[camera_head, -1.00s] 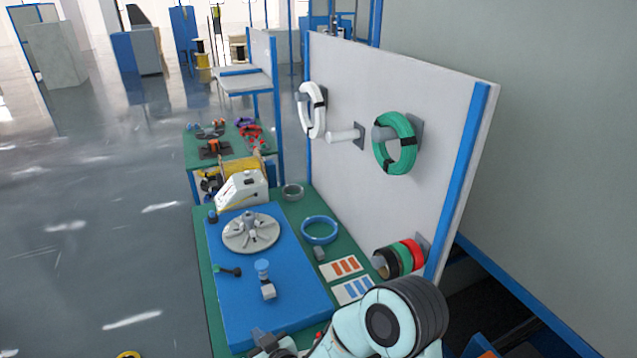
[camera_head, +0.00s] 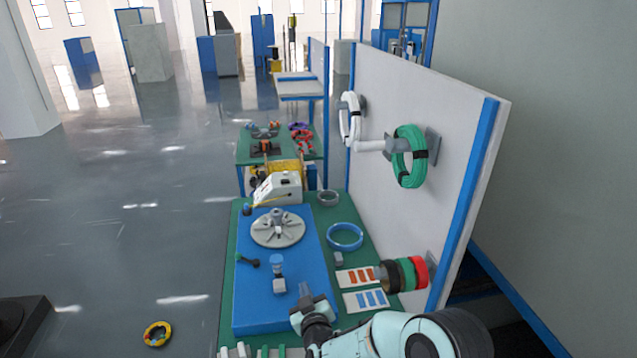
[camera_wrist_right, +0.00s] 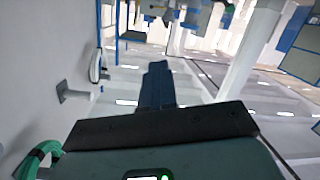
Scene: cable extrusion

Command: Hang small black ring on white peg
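The small black ring (camera_head: 390,277) appears to be the dark ring at the outer end of a low peg on the upright panel, in front of a green and a red ring. The white peg (camera_head: 370,146) sticks out bare from the panel, between a white ring (camera_head: 350,120) and a larger green ring (camera_head: 409,157). A bare peg also shows at the left of the right wrist view (camera_wrist_right: 72,92). My right gripper (camera_head: 305,291) is over the near part of the bench, left of the low rings and apart from them. Its fingers look together and empty. My left gripper is not in view.
The bench holds a blue mat (camera_head: 250,300), a round grey disc (camera_head: 278,228), a blue ring (camera_head: 345,237), a grey ring (camera_head: 328,198) and two striped cards. The panel (camera_head: 440,130) bounds the bench on the right. A yellow ring (camera_head: 157,334) lies on the open floor at left.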

